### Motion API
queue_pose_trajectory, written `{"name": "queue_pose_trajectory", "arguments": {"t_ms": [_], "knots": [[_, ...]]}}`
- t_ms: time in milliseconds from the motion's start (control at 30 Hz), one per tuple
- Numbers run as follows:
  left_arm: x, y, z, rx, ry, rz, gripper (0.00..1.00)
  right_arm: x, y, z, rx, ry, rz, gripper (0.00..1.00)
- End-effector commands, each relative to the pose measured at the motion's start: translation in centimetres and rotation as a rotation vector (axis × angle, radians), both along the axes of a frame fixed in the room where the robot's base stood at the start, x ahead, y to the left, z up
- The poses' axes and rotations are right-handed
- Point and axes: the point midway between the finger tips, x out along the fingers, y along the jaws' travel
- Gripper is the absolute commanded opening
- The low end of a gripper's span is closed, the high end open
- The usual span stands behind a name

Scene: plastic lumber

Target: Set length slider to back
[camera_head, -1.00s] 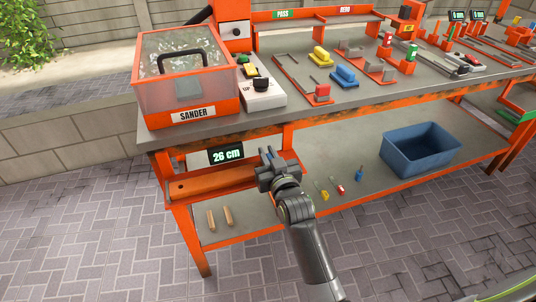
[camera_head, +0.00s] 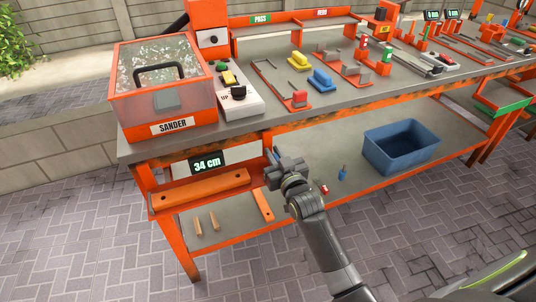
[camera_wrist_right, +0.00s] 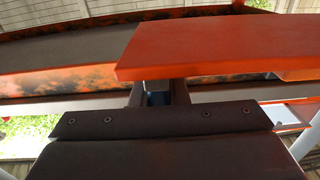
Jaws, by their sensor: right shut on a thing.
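The length display (camera_head: 207,164) hangs under the bench's left end and reads 34 cm. Below it is a long orange rail (camera_head: 200,193). My right gripper (camera_head: 274,168) is to the right of the rail's end, under the bench top's front edge, shut on the length slider. The slider is mostly hidden by the gripper in the head view. In the wrist view an orange bar (camera_wrist_right: 220,45) lies just above my right fingers (camera_wrist_right: 158,97), with a small dark blue patch between them. My left gripper is not in view.
The sander (camera_head: 165,105) stands on the bench top above. A blue bin (camera_head: 400,148) is on the lower shelf at right, with a few small tools near my right arm. Two wooden pegs (camera_head: 205,223) are at lower left. Paving in front is clear.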

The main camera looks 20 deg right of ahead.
Motion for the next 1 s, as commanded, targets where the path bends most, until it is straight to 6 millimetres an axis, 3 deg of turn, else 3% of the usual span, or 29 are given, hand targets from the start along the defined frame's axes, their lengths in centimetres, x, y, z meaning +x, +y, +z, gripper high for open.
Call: {"name": "queue_pose_trajectory", "arguments": {"t_ms": [233, 267, 400, 767, 1000], "knots": [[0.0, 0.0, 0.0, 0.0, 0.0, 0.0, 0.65, 0.0, 0.0, 0.0, 0.0, 0.0, 0.0, 0.0], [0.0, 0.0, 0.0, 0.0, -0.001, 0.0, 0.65, 0.0, 0.0, 0.0, 0.0, 0.0, 0.0, 0.18], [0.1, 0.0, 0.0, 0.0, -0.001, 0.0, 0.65, 0.0, 0.0, 0.0, 0.001, 0.0, 0.0, 0.36], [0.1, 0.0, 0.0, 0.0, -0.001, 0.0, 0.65, -0.4, 0.0, 0.0, 0.002, 0.0, 0.0, 0.36], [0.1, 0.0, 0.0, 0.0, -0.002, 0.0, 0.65, -4.0, -0.1, -0.2, 0.003, 0.002, -0.001, 0.36]]}}
